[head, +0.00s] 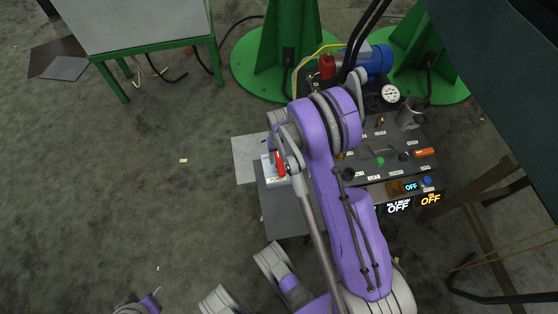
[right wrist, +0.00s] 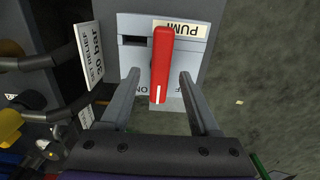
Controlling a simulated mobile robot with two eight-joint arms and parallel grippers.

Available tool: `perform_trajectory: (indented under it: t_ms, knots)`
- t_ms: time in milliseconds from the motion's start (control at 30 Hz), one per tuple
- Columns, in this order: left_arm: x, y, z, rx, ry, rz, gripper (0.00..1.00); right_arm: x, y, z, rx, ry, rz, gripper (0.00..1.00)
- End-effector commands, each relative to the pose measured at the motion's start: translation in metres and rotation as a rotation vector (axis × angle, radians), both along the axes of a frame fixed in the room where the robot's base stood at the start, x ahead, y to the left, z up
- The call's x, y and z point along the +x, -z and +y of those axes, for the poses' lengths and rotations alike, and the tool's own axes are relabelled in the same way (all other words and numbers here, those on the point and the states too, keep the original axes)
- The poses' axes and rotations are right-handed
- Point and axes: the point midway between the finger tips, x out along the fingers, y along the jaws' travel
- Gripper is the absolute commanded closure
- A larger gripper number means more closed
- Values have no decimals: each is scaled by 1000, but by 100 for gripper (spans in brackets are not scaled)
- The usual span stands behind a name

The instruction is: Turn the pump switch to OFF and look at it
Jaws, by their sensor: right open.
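The pump switch is a red lever (right wrist: 162,60) on a pale plate (right wrist: 192,50) in the right wrist view. It runs nearly straight up and down there, with a white line near its lower end. An upside-down label starting "PUM" (right wrist: 180,28) is at the upper end. Small position lettering by the lower end is partly covered, so I cannot read the setting surely. My right gripper (right wrist: 160,76) is open, one finger on each side of the lever, with visible gaps. The red lever (head: 280,163) also shows in the head view beside my right arm.
The dark panel (head: 372,150) carries a gauge (head: 390,93), knobs and lit displays reading OFF (head: 398,206). A blue motor (head: 377,61) and green stands (head: 285,45) are behind. A green-framed table (head: 140,25) stands at the upper left. The floor at left is mostly clear.

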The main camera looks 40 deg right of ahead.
Motion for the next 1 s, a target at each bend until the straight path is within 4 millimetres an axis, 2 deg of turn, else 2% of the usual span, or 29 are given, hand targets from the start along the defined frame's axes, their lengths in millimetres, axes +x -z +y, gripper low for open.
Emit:
perform_trajectory:
  t_ms: [33, 200, 500, 833, 1000]
  knots:
    - [0, 2, 0, 0, 0, 0, 50, 0, 8, 0, 0, 0, 0, 38]
    - [1, 3, 0, 0, 0, -1, 50, 0, 19, 0, 0, 0, 0, 38]
    - [1, 3, 0, 0, 0, -1, 50, 0, 20, 0, 0, 0, 0, 39]
    - [1, 3, 0, 0, 0, -1, 50, 0, 19, 0, 0, 0, 0, 99]
    - [1, 3, 0, 0, 0, -1, 50, 0, 19, 0, 0, 0, 0, 100]
